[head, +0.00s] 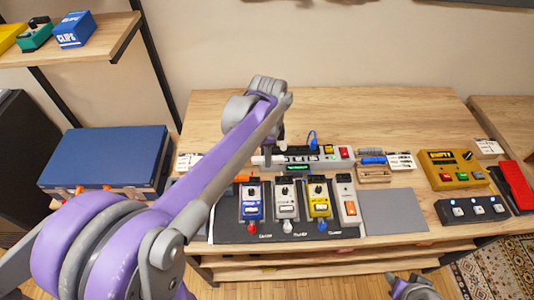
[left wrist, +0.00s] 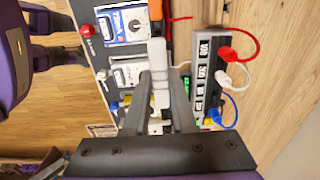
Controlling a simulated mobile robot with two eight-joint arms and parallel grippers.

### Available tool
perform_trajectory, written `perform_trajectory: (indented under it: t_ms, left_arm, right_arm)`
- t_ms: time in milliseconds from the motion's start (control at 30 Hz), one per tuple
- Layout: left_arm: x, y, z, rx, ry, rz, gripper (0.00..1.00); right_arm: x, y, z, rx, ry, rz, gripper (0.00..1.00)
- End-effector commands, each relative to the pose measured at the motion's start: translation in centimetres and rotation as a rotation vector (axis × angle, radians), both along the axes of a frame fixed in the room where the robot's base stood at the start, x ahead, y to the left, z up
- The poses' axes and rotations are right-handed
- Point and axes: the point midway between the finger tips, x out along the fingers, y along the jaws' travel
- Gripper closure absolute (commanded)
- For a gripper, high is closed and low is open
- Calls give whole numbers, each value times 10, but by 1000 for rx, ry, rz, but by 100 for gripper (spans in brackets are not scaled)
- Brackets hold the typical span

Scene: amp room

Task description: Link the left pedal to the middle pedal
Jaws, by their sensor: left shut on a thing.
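The blue left pedal (head: 252,203), pale middle pedal (head: 286,202) and yellow right pedal (head: 319,201) stand in a row on a black board (head: 228,228). My left gripper (head: 268,162) is above and behind the left and middle pedals. In the left wrist view, my left gripper (left wrist: 160,100) is shut on a pale, short piece (left wrist: 158,65) that looks like a patch cable. The blue pedal (left wrist: 124,24) and pale pedal (left wrist: 128,72) lie beside it there. My right gripper (head: 412,288) shows partly at the bottom edge; its jaws are unclear.
A power strip (head: 325,159) with plugs runs behind the pedals. A blue cable piece (head: 372,160) lies on a wooden holder (head: 373,176) to its right. A grey mat (head: 393,212) is bare. A yellow unit (head: 453,168) stands farther right. The table's back is clear.

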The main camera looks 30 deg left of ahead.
Motion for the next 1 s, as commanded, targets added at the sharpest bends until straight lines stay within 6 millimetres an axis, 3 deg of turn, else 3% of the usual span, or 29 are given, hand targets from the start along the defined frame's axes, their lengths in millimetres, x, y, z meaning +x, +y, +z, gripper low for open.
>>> perform_trajectory:
  t_ms: [267, 800, 1000]
  left_arm:
    - [-1, 0, -8, 0, 1, 0, 100]
    - [-1, 0, -59, 0, 2, 0, 100]
    - [-1, 0, -70, 0, 0, -1, 100]
  right_arm:
    - [-3, 0, -6, 0, 5, 0, 57]
    - [-16, 0, -44, 0, 30, 0, 57]
    - [-18, 0, -52, 0, 34, 0, 57]
